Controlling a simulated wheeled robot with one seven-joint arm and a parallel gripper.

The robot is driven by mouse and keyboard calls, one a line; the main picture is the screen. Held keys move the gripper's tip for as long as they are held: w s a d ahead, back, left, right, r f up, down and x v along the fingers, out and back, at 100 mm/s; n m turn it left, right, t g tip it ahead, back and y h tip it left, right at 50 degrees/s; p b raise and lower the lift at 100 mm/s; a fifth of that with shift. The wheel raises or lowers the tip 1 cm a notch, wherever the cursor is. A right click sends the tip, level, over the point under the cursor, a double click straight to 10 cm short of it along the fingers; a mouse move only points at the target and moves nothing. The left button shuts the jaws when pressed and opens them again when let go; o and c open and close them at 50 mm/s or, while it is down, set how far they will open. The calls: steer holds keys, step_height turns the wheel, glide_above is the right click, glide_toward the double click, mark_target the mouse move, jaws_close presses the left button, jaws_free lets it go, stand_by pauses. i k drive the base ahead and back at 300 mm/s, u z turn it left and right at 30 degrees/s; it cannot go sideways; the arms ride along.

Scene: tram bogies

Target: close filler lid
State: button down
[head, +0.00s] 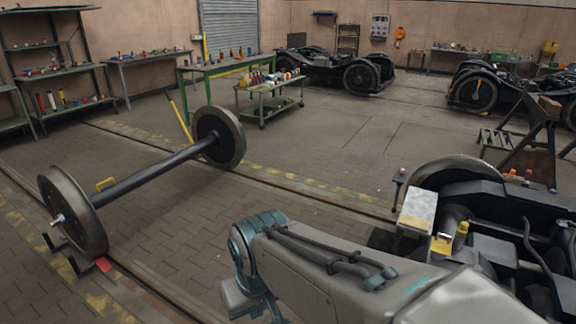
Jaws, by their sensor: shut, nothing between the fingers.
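A black bogie (490,207) stands at the right, near my arm. At its left end is a pale grey speckled plate (418,207) that looks tilted. Beside it are a small yellow block (441,244) and a small yellow upright cylinder (461,229). I cannot tell for sure which of these parts is the filler lid, or how far open it stands. My arm reaches across the bottom middle, left of the bogie, and bends down at its far joint. My gripper is not visible; it lies below or behind what shows.
A wheelset (160,172) lies at the left on floor rails. A green-framed cart (270,90) with bottles stands behind it. More bogies (335,68) stand at the back. A dark stand (538,140) is behind the near bogie. The middle floor is clear.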

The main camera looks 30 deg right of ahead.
mark_target(438, 246)
steer(key=z, duration=0.05)
steer(key=i, duration=1.25)
steer(key=z, duration=0.7)
steer(key=i, duration=0.85)
steer(key=z, duration=1.45)
steer(key=i, duration=0.65)
steer(key=z, duration=0.55)
